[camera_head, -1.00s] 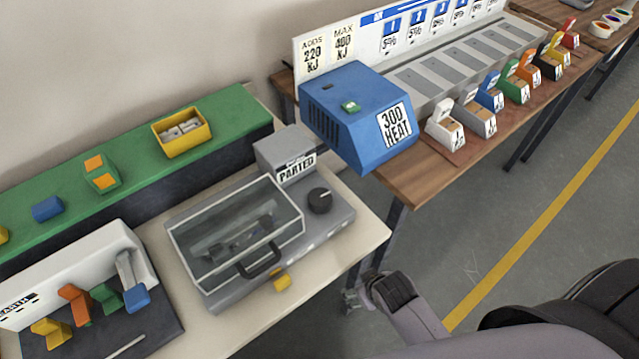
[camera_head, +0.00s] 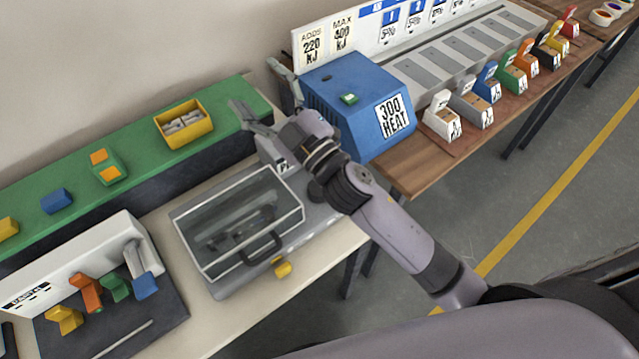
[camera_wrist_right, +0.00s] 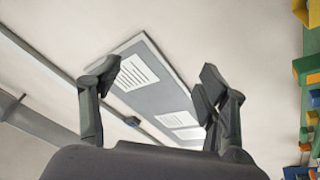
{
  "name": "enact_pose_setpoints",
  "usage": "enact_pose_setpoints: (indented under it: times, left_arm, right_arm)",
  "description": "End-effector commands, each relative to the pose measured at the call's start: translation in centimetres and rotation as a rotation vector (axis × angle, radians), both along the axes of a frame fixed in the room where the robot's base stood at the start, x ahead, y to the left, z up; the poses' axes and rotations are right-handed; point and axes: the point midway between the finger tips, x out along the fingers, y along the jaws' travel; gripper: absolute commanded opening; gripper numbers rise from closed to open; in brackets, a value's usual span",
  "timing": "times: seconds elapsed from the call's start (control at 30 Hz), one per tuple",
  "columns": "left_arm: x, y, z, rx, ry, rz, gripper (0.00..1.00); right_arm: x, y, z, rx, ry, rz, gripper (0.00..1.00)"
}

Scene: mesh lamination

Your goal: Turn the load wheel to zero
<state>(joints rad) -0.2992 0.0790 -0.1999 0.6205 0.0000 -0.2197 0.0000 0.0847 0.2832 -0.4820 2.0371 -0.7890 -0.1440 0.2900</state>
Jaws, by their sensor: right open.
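A grey machine with a clear-lidded case (camera_head: 240,220) stands on the pale table. A black round knob showed on the right part of this machine earlier; my right forearm and wrist now cover that area, so I cannot tell its setting. No label reading "load wheel" shows. My right gripper (camera_head: 256,86) is open and empty, above the machine's back and the green shelf's right end, with its fingers spread towards the wall. In the right wrist view the two fingers (camera_wrist_right: 158,72) stand wide apart with nothing between them. My left gripper is not in view.
A blue box marked "300 HEAT" (camera_head: 350,112) stands right beside my right wrist. The green shelf (camera_head: 135,135) holds a yellow bin (camera_head: 183,125). A white rack with coloured levers (camera_head: 90,262) is at left. Several coloured bins line the wooden table (camera_head: 425,172).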

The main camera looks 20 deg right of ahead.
Motion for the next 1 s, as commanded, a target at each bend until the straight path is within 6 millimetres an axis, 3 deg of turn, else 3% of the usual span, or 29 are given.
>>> enact_pose_setpoints:
  times: [0.03,0.13,0.23,0.33,0.37,0.47,0.57,0.7,0.8,0.9,1.0]
  left_arm:
    - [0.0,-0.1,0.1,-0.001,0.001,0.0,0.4]
    - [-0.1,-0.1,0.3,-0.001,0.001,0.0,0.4]
    - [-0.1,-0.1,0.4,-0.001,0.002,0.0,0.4]
    - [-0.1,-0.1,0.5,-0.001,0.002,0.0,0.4]
    - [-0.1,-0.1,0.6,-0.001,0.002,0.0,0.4]
    - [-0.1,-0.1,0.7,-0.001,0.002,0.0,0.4]
    - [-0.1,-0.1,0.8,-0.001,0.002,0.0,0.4]
    - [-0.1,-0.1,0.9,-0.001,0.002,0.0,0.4]
    - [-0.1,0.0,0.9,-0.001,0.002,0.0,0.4]
    - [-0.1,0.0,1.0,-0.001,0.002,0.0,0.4]
    - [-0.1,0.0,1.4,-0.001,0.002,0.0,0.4]
  right_arm:
    - [-0.9,3.3,2.8,-0.089,-0.147,0.123,0.69]
    - [-4.3,9.4,4.6,-0.298,-0.383,0.387,0.69]
    - [-7.8,13.4,2.5,-0.564,-0.543,0.654,0.69]
    - [-9.7,14.3,-2.5,-0.885,-0.612,0.908,0.69]
    - [-9.8,13.8,-4.2,-0.99,-0.612,0.977,0.69]
    - [-8.9,9.9,-9.5,-1.348,-0.54,1.171,0.69]
    - [-6.7,3.8,-12.6,-1.671,-0.378,1.292,0.69]
    - [-3.9,-4.1,-13.3,-1.989,-0.113,1.352,0.69]
    - [-2.9,-7.7,-12.8,-2.109,0.027,1.356,0.69]
    - [-2.6,-9.3,-12.6,-2.161,0.098,1.357,0.69]
    - [-2.6,-9.7,-13.3,-2.17,0.114,1.359,0.69]
